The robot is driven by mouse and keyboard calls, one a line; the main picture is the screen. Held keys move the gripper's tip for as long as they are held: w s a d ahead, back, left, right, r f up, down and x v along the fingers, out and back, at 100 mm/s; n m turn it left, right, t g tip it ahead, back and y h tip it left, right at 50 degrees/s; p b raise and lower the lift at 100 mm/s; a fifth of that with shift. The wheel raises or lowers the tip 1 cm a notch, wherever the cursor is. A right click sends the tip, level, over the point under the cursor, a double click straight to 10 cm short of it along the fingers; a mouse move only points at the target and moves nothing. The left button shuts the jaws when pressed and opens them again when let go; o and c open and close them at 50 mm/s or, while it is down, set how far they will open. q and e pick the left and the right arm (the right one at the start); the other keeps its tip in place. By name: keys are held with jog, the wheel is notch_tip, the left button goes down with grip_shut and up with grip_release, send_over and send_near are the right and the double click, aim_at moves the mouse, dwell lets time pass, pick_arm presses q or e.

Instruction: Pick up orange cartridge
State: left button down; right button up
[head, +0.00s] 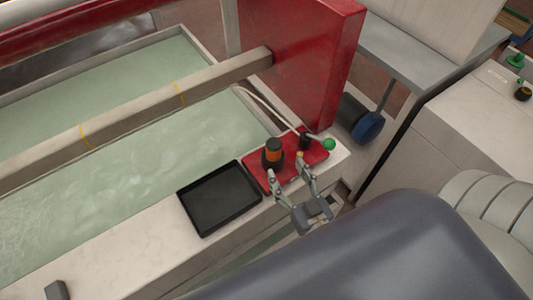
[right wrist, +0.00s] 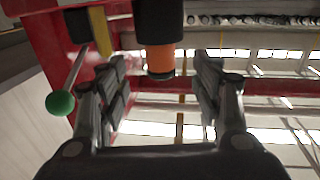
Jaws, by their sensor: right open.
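The orange cartridge (head: 273,146) has an orange band between black parts. It stands on a red plate (head: 255,173) on the pale ledge. My right gripper (head: 289,172) is open and empty just in front of it, over the red plate's near edge. In the right wrist view the cartridge (right wrist: 160,60) shows in the gap between the two spread fingers of my right gripper (right wrist: 163,75), with clear space on both sides. I cannot tell whether it is between the fingertips or just beyond them. My left gripper is not in view.
A black tray (head: 219,198) lies left of the red plate. A lever with a green knob (head: 328,144) rises at the plate's right, also in the right wrist view (right wrist: 60,103). A red machine block (head: 305,65) stands behind. A water-filled basin (head: 140,170) lies left.

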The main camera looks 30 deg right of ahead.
aim_at(277, 155)
jog(key=w, duration=0.4)
jog(key=shift+d, duration=0.1)
jog(key=shift+w+r, duration=0.15)
jog(key=shift+w, duration=0.15)
jog(key=w+p, duration=0.1)
jog(key=w, duration=0.3)
jog(key=shift+w, duration=0.2)
jog(key=c, duration=1.3)
